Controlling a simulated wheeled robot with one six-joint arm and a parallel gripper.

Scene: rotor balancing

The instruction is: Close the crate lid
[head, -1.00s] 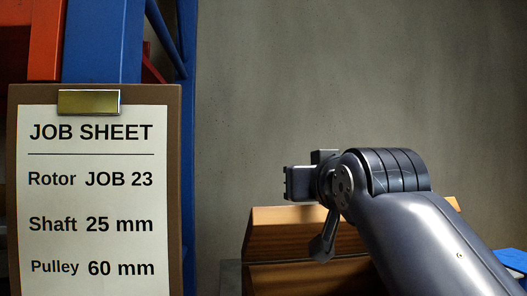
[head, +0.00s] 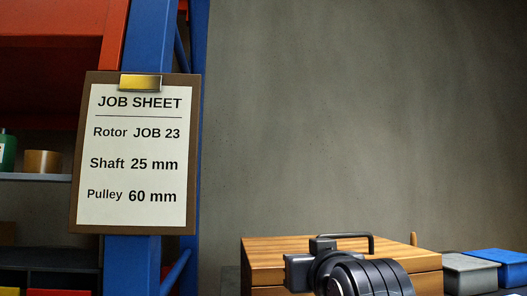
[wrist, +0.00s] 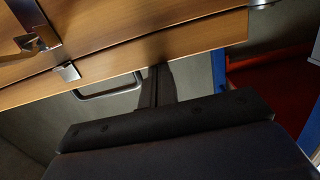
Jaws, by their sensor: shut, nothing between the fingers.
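The wooden crate (head: 265,277) stands low at the right of the head view, partly behind my arm. Its lid (head: 290,245) looks flat on top, with a dark loop handle (head: 371,243). In the wrist view the crate front (wrist: 190,32) shows at the top with metal latch parts (wrist: 66,71), and the handle (wrist: 110,88) shows beyond the wood edge. The lid looks seated along a seam there. My gripper (wrist: 157,78) is shut and empty, its dark fingers close to the wood edge; contact cannot be told. Its fingertips are not clear in the head view.
A job sheet board (head: 136,215) hangs on a blue post (head: 137,262) at left. Shelves beside it hold a brown tub (head: 42,162) and a green bottle (head: 6,152). A grey box (head: 468,275) and a blue box (head: 497,265) stand right of the crate.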

